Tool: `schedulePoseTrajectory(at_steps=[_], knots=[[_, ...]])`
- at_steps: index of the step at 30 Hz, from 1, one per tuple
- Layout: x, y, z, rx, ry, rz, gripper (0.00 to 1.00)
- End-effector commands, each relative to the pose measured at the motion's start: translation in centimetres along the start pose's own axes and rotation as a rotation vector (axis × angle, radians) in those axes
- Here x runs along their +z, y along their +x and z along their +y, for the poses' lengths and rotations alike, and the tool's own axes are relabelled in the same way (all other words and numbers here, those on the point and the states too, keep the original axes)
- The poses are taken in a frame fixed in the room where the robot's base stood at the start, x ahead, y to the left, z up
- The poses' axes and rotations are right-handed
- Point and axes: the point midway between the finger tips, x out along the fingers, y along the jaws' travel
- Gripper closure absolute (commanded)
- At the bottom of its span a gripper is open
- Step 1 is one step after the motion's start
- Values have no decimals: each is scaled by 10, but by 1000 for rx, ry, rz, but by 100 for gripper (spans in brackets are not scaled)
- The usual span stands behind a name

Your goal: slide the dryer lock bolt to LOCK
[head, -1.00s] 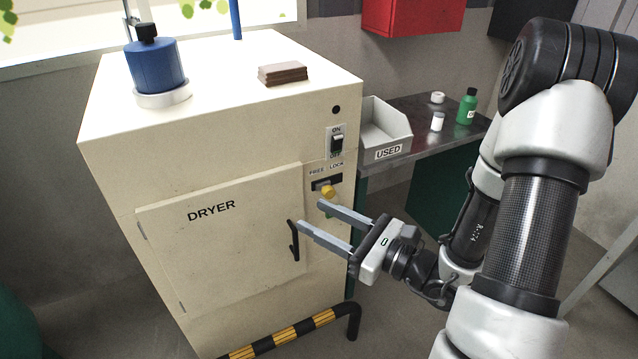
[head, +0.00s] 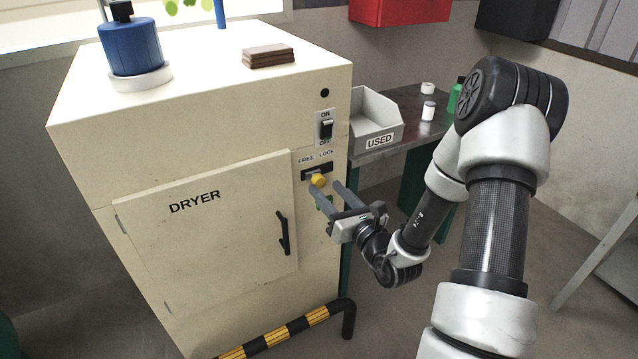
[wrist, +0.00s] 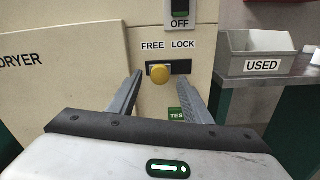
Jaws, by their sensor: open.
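The dryer (head: 110,135) is a cream cabinet with its door (head: 215,240) closed. Its lock bolt has a yellow knob (head: 318,180) in a dark slot under the FREE and LOCK labels. In the wrist view the knob (wrist: 160,74) sits at the left part of the slot (wrist: 182,67), below FREE. My gripper (head: 326,188) is open in front of the bolt. In the wrist view its two fingers (wrist: 160,92) stand to the left and right of the knob, with gaps on both sides. I cannot tell how deep the fingertips reach.
The black door handle (head: 283,233) is left of my gripper. An ON/OFF switch (head: 326,129) is above the bolt, and a green label (wrist: 177,115) below it. A grey USED bin (head: 375,120) stands right of the dryer. A striped rail (head: 290,328) runs low in front.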

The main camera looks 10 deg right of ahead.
Motion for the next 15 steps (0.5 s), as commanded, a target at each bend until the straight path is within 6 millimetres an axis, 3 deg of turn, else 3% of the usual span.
schedulePoseTrajectory(at_steps=[6,15], knots=[[-1,37,0,1,-2,-1,55],[0,53,0,-1,-1,1,55]])
